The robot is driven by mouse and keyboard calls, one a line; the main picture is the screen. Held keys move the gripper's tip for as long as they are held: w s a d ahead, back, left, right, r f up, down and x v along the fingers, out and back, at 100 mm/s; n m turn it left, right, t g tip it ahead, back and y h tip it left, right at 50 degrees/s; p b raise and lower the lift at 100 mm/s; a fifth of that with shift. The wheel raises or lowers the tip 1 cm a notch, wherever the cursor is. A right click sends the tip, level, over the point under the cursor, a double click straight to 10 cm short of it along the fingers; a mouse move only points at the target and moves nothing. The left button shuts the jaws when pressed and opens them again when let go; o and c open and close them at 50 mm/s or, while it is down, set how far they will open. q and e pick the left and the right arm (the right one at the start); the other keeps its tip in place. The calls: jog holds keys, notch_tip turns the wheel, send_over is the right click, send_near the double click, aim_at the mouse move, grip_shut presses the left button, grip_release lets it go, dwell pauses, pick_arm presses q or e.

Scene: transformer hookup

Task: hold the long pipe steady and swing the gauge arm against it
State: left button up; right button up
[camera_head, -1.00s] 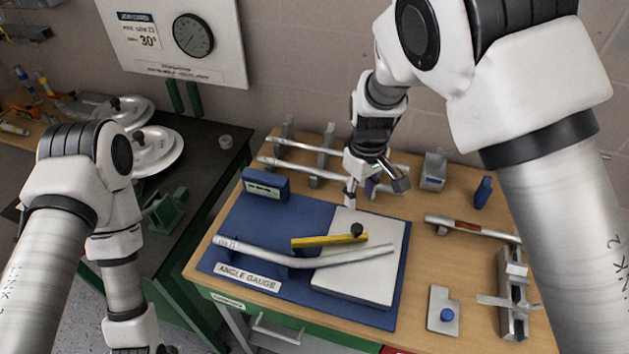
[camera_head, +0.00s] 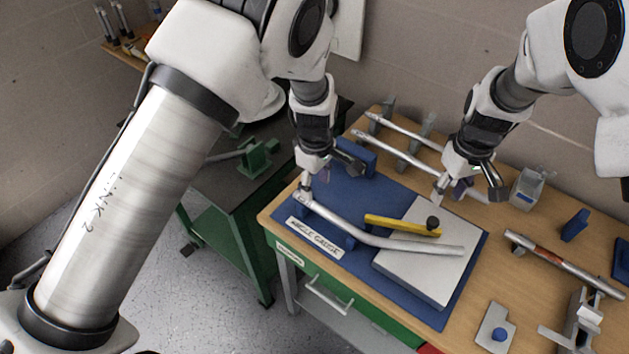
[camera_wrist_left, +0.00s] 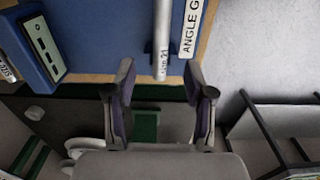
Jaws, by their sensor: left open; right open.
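The long pipe (camera_head: 385,241) is a bent silver tube lying across the blue angle-gauge board (camera_head: 350,207) and its pale plate (camera_head: 460,232). The yellow gauge arm (camera_head: 392,224), with a black knob (camera_head: 433,222), lies on the plate behind the pipe, apart from most of it. My left gripper (camera_head: 328,174) is open over the pipe's left end. In the left wrist view, the marked pipe end (camera_wrist_left: 161,62) appears between the open fingertips (camera_wrist_left: 160,80); contact cannot be told. My right gripper (camera_head: 467,194) is open and empty by the plate's back edge.
More silver pipes (camera_head: 400,152) rest on grey supports behind the board. A blue block (camera_head: 357,158) stands beside my left gripper. A pipe with an orange-brown band (camera_head: 560,260) and a grey clamp (camera_head: 583,325) are at right. A dark-topped green bench (camera_head: 235,180) stands left.

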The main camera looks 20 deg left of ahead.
aim_at(315, 203)
pick_arm(q)
notch_tip(315, 203, down, 8)
jog(key=shift+r, duration=0.25)
pick_arm(e)
jog(key=shift+w, duration=0.1)
pick_arm(q)
grip_shut()
pick_arm(e)
jog(key=shift+o, duration=1.3)
